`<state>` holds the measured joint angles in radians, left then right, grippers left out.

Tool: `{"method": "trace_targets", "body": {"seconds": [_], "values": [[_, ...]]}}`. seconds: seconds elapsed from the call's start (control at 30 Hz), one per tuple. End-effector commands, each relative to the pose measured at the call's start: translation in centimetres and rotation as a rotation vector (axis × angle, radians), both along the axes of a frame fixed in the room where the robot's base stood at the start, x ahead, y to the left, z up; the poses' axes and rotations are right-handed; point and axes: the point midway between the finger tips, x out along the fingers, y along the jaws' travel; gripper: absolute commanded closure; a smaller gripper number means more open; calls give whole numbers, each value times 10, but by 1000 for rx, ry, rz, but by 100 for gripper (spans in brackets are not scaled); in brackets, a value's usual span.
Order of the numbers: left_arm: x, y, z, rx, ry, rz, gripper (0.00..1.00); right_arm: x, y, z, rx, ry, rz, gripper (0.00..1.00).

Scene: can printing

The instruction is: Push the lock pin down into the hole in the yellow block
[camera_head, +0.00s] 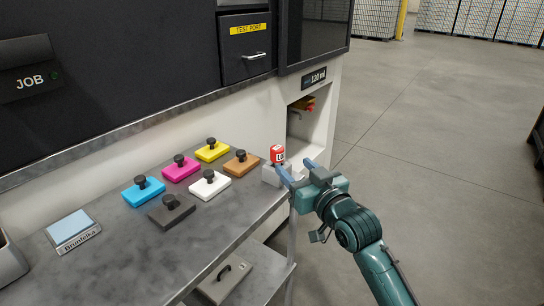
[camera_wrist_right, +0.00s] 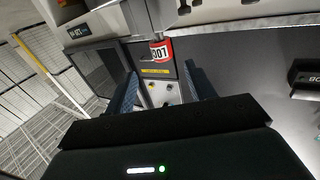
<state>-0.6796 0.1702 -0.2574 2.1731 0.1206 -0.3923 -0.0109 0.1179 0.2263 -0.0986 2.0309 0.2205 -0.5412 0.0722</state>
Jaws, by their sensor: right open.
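A yellow block (camera_head: 212,151) with a black knob on top lies at the back of the grey bench. A small yellow and red thing (camera_head: 303,103) sits in the wall recess, too small to make out. I cannot tell a lock pin for certain in either view. My left gripper is out of view.
Cyan (camera_head: 144,192), magenta (camera_head: 180,170), white (camera_head: 211,187), brown (camera_head: 241,164) and dark (camera_head: 170,213) knobbed blocks lie on the bench (camera_head: 140,250). A drawer marked TEST PORT (camera_head: 246,50) is above. Floor to the right is clear.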

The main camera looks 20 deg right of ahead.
Motion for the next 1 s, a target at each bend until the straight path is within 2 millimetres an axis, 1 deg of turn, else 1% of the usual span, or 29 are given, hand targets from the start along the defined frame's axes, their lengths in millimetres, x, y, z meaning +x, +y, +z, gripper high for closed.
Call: {"method": "trace_targets", "body": {"seconds": [0.03, 0.1, 0.2, 0.27, 0.47, 0.57, 0.7, 0.8, 0.9, 1.0], "values": [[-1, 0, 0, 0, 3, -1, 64, 11, 2, 2, 0, -2, 0, 45], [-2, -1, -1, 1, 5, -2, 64, 25, 5, 1, 0, -2, 0, 45], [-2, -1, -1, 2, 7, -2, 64, 42, 8, 1, -1, -1, 0, 45], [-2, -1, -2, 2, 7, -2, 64, 50, 10, 1, -1, 0, 0, 45], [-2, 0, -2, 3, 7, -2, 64, 62, 13, 1, 0, 0, 1, 45], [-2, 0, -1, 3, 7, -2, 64, 74, 17, 2, 0, 0, 1, 45], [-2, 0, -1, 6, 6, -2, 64, 95, 22, 2, -1, 0, 1, 45], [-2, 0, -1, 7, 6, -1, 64, 104, 24, 2, -1, 0, 1, 45], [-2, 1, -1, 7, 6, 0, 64, 109, 25, 2, -1, 0, 1, 45], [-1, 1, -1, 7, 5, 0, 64, 109, 25, 2, -1, -1, 1, 45]]}}
